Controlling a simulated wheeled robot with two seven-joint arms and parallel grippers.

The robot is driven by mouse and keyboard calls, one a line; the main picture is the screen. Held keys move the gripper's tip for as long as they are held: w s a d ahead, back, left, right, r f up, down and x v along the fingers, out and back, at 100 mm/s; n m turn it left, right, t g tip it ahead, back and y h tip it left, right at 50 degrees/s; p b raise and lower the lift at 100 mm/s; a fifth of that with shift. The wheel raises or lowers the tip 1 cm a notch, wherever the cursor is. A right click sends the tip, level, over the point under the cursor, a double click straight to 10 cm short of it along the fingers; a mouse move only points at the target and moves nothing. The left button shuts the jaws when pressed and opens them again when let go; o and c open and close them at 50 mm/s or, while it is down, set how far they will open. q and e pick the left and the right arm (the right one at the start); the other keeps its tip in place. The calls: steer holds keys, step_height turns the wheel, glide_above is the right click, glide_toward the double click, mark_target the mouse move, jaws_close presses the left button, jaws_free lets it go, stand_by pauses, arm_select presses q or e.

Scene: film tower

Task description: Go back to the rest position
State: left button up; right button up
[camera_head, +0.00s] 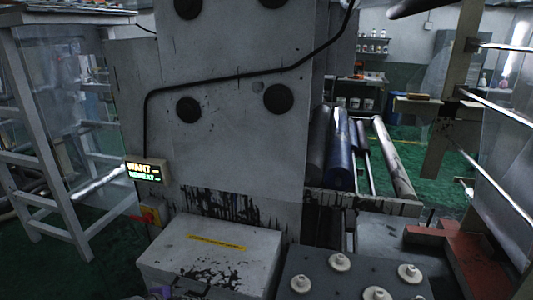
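No arm of mine can be made out for certain, and neither gripper shows in the head view. The tall grey machine panel (225,120) with black round knobs and a black cable stands straight ahead. A small lit display (146,171) reading "WANT" and "REPEAT" is fixed at its lower left.
A white box (215,235) with a yellow strip and black stains stands in front. Beside it is a dark grey block (325,262) with several pale knobs. Rollers (341,150) lie right of the panel. A white ladder frame (40,140) stands left. Green floor (415,150) shows behind.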

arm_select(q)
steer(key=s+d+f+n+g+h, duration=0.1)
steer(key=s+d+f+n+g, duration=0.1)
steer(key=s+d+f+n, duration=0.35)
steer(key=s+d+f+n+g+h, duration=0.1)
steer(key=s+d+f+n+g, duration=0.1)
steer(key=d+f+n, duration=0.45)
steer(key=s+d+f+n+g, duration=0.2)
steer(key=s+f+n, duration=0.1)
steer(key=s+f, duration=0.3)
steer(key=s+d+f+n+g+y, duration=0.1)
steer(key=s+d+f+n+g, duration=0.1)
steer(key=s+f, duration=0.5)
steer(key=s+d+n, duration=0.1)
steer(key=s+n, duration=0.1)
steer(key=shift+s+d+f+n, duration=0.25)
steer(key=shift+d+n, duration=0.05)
